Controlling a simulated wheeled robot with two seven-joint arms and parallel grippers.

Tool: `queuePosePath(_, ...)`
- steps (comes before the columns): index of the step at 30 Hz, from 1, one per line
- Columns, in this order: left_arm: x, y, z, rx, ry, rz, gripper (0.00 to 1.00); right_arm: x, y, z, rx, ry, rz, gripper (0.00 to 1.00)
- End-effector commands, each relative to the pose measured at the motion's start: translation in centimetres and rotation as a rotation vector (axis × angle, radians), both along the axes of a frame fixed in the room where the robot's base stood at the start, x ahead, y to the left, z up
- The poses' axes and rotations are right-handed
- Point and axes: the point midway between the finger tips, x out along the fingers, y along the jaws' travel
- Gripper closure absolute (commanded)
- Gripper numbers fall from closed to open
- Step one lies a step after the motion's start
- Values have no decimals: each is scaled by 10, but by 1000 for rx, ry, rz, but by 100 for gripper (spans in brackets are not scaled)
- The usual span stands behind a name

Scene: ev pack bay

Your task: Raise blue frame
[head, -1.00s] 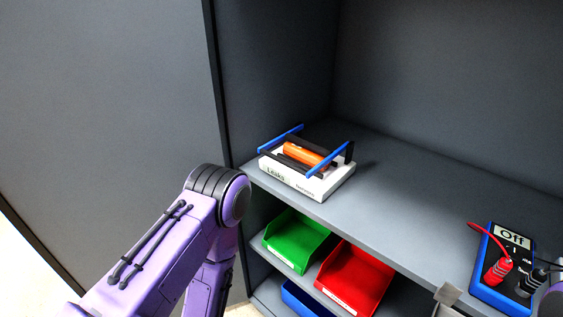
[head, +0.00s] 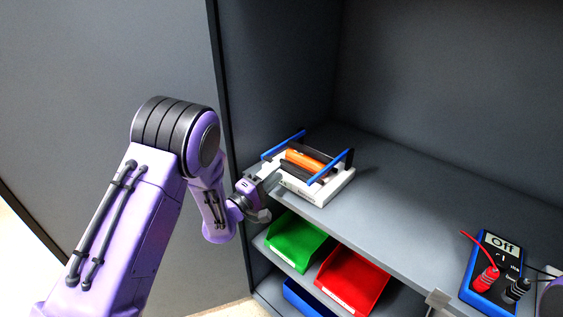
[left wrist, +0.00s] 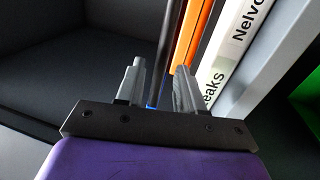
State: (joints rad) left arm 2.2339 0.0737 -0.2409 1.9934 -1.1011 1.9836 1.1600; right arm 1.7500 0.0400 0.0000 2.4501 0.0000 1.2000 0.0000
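The blue frame (head: 331,168), with two blue bars joined by dark bars, sits in a white box (head: 340,186) on the shelf. An orange object (head: 309,159) lies in the box between the bars. My left gripper (head: 270,172) is at the box's near left side and hides part of it. In the left wrist view my left gripper (left wrist: 159,88) has its fingers apart, with a dark bar (left wrist: 166,50) and a bit of blue between or just beyond them. Contact cannot be told. A grey tip, likely my right gripper (head: 438,299), shows at the lower edge; its opening is unclear.
A blue multimeter (head: 490,270) reading "Off", with red and black leads, stands on the right of the shelf (head: 400,230). Green (head: 297,242), red (head: 352,278) and blue (head: 305,299) bins are below. The cabinet's left wall is close to the box. The shelf's middle is clear.

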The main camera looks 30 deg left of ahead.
Motion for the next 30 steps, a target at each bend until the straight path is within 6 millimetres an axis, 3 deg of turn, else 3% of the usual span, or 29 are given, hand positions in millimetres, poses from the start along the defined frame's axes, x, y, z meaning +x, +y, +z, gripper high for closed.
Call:
queuePosePath(6,31,-9,7,2,2,0,63,0,0,11,0,0,0,57)
queuePosePath(15,36,-11,7,0,2,1,63,0,0,11,0,0,0,57)
queuePosePath(16,36,-11,7,0,2,1,66,0,0,11,0,0,0,57)
queuePosePath(19,36,-11,7,0,2,1,99,0,0,11,0,0,0,57)
queuePosePath(26,36,-11,8,2,6,1,100,0,0,13,0,0,0,57)
queuePosePath(30,36,-10,17,9,29,2,100,0,0,24,0,0,0,57)
